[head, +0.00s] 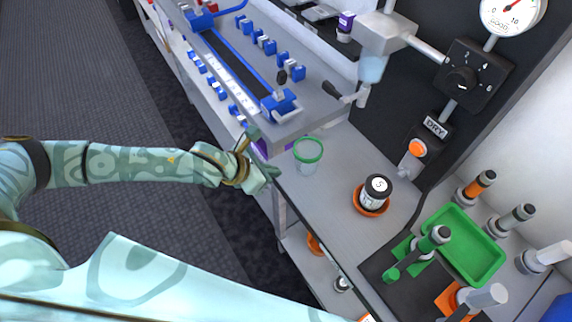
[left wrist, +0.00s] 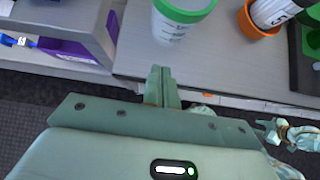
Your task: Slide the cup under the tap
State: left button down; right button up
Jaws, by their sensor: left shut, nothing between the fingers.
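The cup (head: 308,155), clear with a green rim, stands upright on the grey bench near its front edge. It also shows at the top of the left wrist view (left wrist: 178,25). A tap with a pale blue translucent body (head: 371,68) and a black-handled lever (head: 342,95) hangs on the wall, behind and to the right of the cup. My left gripper (head: 276,173) is shut and empty at the bench edge, just left of the cup. Its fingertips (left wrist: 162,72) point towards the cup with a small gap. My right gripper (left wrist: 266,130) shows small at the right of the wrist view; its jaws are unclear.
A black-and-white jar (head: 378,188) stands in an orange dish (head: 371,207) to the cup's right. A raised grey unit with blue fittings (head: 281,101) borders the cup's left. A green tray (head: 463,247) lies farther right. Bare bench lies between cup and jar.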

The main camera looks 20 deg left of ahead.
aim_at(316, 145)
pick_arm(q)
jog(key=shift+w+d, duration=1.3)
jog(key=shift+w, duration=0.3)
jog(key=shift+w+d, duration=0.1)
jog(key=w+d, duration=0.4)
jog(key=w, duration=0.1)
jog(key=w+d+b, duration=0.1)
jog(key=w+d, duration=0.1)
jog(key=w, duration=0.1)
jog(key=shift+w+d+f, duration=0.1)
jog(key=shift+d+f, duration=0.05)
jog(key=shift+d, duration=0.2)
jog(key=shift+w+d, duration=0.2)
jog(key=shift+w, duration=0.1)
jog(key=shift+s, duration=0.1)
